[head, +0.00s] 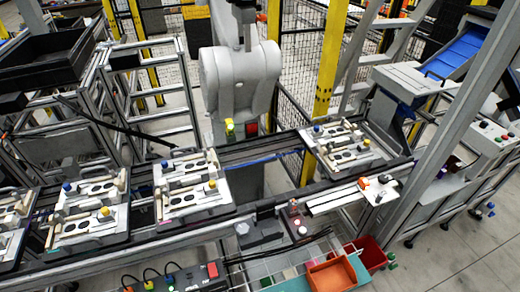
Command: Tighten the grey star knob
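Neither of my grippers is in view. Several pallet fixtures stand in a row on the conveyor. The middle pallet (168,215) carries light clamp bars, dark oval openings, a blue knob (164,165) and a yellow knob (212,184). The pallet to its left (66,242) also has a blue knob (67,186) and a yellow knob (105,211). The pallet at the right (336,172) has a small yellow knob (366,142). I cannot pick out a grey star knob for certain; the fixtures are small and grey parts blend together.
A large grey machine (240,75) rises behind the conveyor (270,183). Yellow posts (327,60) and mesh fencing stand behind. In front are an orange bin (333,275), a red bin (368,253) and a cabled control box (180,278). Open floor (450,250) lies at the right.

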